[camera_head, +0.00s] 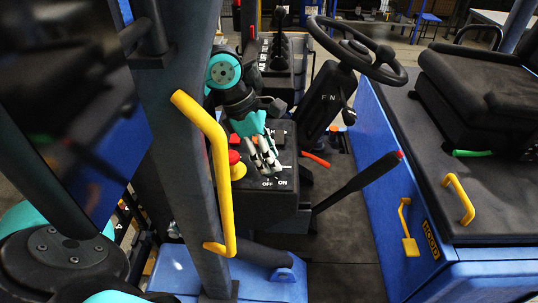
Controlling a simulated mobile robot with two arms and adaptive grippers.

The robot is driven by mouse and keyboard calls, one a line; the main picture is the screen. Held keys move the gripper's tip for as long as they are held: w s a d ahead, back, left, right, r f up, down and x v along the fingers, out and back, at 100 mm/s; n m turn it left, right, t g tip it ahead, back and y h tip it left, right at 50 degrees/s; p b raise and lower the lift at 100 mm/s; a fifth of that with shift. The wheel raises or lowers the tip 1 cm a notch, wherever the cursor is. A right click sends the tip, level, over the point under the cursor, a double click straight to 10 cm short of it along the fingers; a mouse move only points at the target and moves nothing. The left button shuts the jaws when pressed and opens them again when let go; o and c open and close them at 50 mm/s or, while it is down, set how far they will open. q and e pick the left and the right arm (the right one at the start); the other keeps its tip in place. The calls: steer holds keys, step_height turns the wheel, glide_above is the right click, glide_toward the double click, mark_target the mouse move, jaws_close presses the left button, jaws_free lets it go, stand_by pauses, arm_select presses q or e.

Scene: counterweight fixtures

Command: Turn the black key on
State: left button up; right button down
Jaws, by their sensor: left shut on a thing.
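The black control panel (255,205) stands behind the yellow handrail and carries white OFF and ON labels at its front edge. My left gripper (270,168) comes down over the panel from behind the blue-grey post, with its light fingers pointing at the spot just above these labels. It is shut on the black key there. The key is mostly hidden by the fingertips, so its exact angle cannot be told. My right gripper is not in view.
A red-topped yellow emergency button (236,165) sits just left of the fingers. A yellow handrail (221,170) on the post stands in front of the panel. A steering wheel (357,50) and a black lever (358,181) are to the right.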

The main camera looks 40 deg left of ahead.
arm_select(q)
steer(key=m+b, duration=0.1)
steer(key=m, duration=0.1)
steer(key=m+g+b, duration=0.1)
steer(key=m, duration=0.1)
steer(key=shift+w+m+g+h+b, duration=0.1)
steer(key=shift+m+g+h+b, duration=0.2)
steer(key=shift+h+b, duration=0.1)
steer(key=shift+m+g+b, duration=0.4)
steer(key=shift+m+b, duration=0.05)
steer(key=shift+m, duration=0.55)
steer(key=shift+r+m+g+b, duration=0.1)
steer(key=shift+m+g+b, duration=0.25)
steer(key=shift+m, duration=0.45)
steer(key=o, duration=1.1)
steer(key=shift+o, duration=0.2)
steer(key=v, duration=1.2)
steer(key=shift+d, duration=0.15)
